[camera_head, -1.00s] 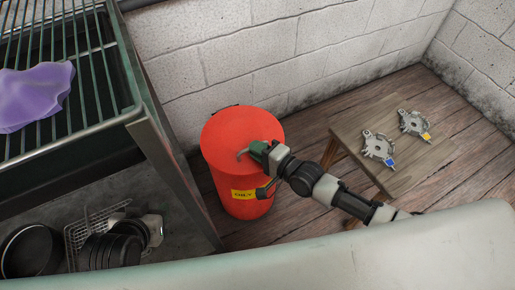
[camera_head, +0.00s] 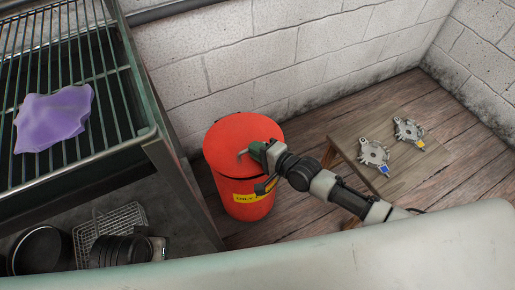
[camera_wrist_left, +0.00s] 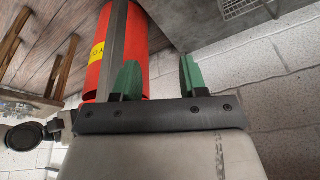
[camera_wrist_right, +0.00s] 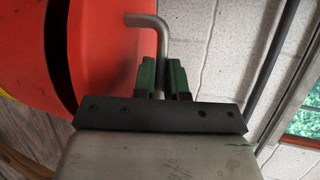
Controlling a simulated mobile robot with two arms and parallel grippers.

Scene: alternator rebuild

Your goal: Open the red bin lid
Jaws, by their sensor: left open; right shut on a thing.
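The red bin (camera_head: 244,206) stands on the floor beside the metal rack, with a yellow label on its front. Its round red lid (camera_head: 232,138) is on top, and a bent metal handle (camera_head: 243,153) sticks out of it. My right gripper (camera_head: 258,152) is shut on this handle. In the right wrist view the handle (camera_wrist_right: 162,40) runs down between the green fingers (camera_wrist_right: 162,78). There a dark curved gap shows between lid (camera_wrist_right: 105,45) and bin body, so the lid looks slightly raised. My left gripper (camera_wrist_left: 160,78) is open and empty; the bin (camera_wrist_left: 128,45) shows beyond its fingers.
A metal rack (camera_head: 172,170) with a purple cloth (camera_head: 54,118) and dark pans (camera_head: 120,252) stands at the left. A low wooden table (camera_head: 410,168) with two metal alternator parts (camera_head: 374,153) is at the right. A block wall (camera_head: 300,60) is close behind the bin.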

